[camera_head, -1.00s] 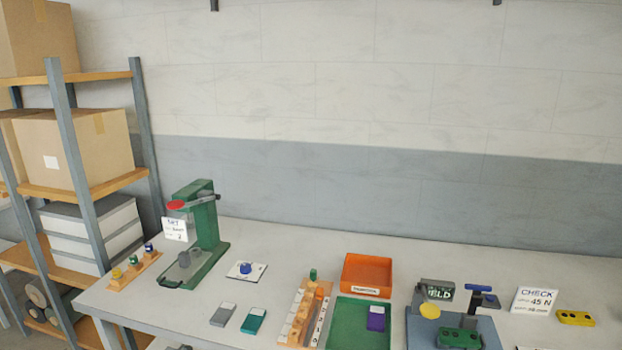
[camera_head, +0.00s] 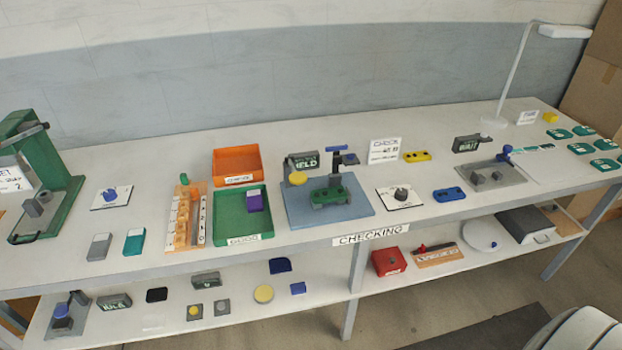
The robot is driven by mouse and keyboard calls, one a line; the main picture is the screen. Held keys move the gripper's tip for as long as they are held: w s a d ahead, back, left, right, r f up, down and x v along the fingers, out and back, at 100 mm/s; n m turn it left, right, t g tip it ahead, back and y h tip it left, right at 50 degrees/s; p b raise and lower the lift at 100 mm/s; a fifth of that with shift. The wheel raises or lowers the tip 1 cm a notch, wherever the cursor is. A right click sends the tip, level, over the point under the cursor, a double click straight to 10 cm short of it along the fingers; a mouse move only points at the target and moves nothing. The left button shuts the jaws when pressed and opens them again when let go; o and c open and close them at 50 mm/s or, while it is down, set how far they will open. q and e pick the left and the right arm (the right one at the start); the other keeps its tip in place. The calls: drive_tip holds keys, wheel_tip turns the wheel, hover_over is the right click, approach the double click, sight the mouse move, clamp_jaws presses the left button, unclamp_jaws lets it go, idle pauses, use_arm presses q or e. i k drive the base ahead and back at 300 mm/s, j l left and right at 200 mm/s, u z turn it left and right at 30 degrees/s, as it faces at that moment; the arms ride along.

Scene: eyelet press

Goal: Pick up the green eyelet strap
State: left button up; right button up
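A green strap with dark holes (camera_head: 330,196) sits on the blue-grey plate of a checking stand (camera_head: 296,214) near the middle of the bench. It lies below the stand's blue-handled clamp (camera_head: 337,150); I cannot tell whether the clamp touches it. A yellow strap (camera_head: 417,156) and a blue strap (camera_head: 448,194) of similar shape lie to its right. Several flat green pieces (camera_head: 579,149) lie at the bench's far right end. Neither of my grippers is in view.
A green tray (camera_head: 228,226) holding a purple block and an orange tray (camera_head: 237,162) stand left of the checking stand. A green press (camera_head: 62,190) is at far left. A white lamp (camera_head: 514,75) stands at the right. A lower shelf holds more items.

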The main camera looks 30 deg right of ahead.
sight(333, 193)
drive_tip(key=k+l+z, duration=0.1)
drive_tip(key=l+z, duration=0.15)
drive_tip(key=l, duration=0.2)
drive_tip(key=l+z, duration=0.2)
drive_tip(key=l, duration=0.25)
drive_tip(key=i+l+u, duration=0.15)
drive_tip(key=l+u, duration=0.2)
drive_tip(key=l, duration=0.15)
drive_tip(key=l+u, duration=0.75)
drive_tip(key=l, duration=0.25)
